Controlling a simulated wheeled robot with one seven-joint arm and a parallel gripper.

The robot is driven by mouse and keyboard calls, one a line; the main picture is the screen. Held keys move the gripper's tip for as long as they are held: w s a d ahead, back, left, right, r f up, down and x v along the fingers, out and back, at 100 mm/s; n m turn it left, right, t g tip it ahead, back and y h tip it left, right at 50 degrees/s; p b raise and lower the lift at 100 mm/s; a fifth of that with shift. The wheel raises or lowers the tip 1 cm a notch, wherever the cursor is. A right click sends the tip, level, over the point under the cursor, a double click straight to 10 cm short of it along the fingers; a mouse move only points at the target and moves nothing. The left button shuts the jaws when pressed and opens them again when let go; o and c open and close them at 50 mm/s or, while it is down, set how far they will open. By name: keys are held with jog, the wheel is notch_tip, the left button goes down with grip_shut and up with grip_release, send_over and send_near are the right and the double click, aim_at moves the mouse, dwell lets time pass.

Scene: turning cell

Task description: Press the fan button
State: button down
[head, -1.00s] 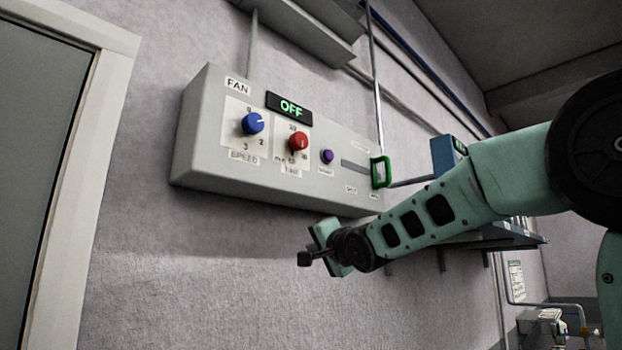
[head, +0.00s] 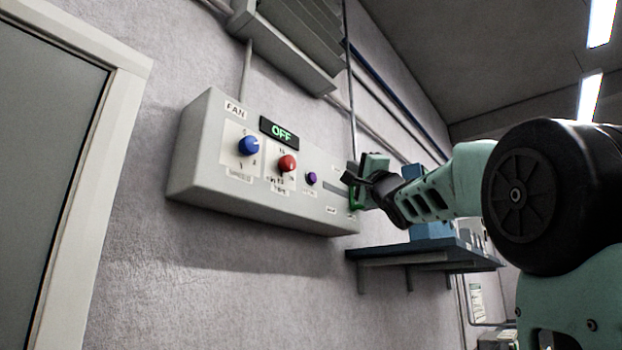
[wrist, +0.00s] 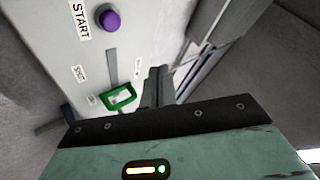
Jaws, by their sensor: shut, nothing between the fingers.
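The grey fan box (head: 215,175), labelled FAN, is on the wall in the head view. Its purple button (head: 311,179) is right of the red knob (head: 287,163) and blue knob (head: 249,146). The button also shows in the wrist view (wrist: 109,21), beside the word START. A display (head: 280,132) reads OFF in green. My gripper (head: 350,174) is shut and empty at the right end of the box, right of the button and apart from it. In the wrist view its dark fingers (wrist: 154,88) are below and right of the button.
A green handle (head: 357,197) sits by a slot at the box's right end, close to my gripper; it also shows in the wrist view (wrist: 120,97). A shelf (head: 425,250) with a blue object (head: 432,231) is below right. A vent (head: 290,40) is above.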

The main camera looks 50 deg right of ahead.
aim_at(313, 177)
jog(key=shift+y, duration=0.3)
jog(key=w, duration=0.8)
jog(key=shift+w+a, duration=0.35)
jog(key=shift+w, duration=0.05)
jog(key=shift+w, duration=0.1)
dwell(1.6)
jog(key=shift+w, duration=0.35)
jog(key=shift+w, duration=0.45)
dwell(0.7)
jog(key=shift+s, duration=0.85)
